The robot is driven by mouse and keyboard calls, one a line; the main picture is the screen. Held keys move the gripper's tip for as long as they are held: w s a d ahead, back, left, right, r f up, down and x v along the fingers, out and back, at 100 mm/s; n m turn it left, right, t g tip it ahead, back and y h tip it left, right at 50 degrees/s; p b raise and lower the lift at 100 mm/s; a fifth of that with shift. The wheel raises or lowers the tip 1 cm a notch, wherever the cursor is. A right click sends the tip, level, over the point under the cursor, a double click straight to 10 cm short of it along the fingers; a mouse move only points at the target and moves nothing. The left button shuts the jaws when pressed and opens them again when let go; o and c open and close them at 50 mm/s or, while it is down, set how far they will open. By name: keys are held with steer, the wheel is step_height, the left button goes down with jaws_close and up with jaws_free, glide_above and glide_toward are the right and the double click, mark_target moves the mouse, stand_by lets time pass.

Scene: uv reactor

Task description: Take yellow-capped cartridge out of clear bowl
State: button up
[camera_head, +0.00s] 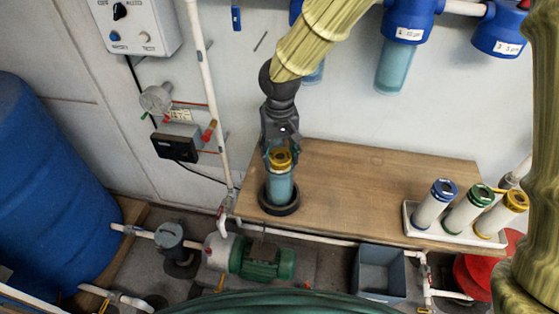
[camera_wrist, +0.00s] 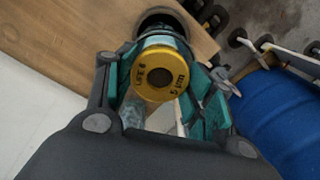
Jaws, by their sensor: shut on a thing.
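The yellow-capped cartridge (camera_head: 281,159) stands upright in the clear bowl (camera_head: 279,187), which looks bluish and sits in a dark ring at the left front of the wooden bench. My gripper (camera_head: 280,150) is above the bowl, pointing down, with its fingers shut around the yellow cap. In the wrist view the yellow cap (camera_wrist: 160,74) with its dark centre hole and "5 µm" marking lies between the teal fingers of my gripper (camera_wrist: 165,85). The cartridge's lower body is largely hidden by the bowl and the cap.
A white tray (camera_head: 409,222) with blue-, green- and yellow-capped cartridges stands at the bench's right end. The wooden bench (camera_head: 370,185) between is clear. Blue filter housings (camera_head: 409,22) hang on the wall above. A white vertical pipe (camera_head: 207,90) rises left of my gripper.

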step_height(320, 180, up, 18)
steer(key=b, duration=0.2)
steer(key=shift+b, duration=0.4)
steer(key=shift+f, duration=0.15)
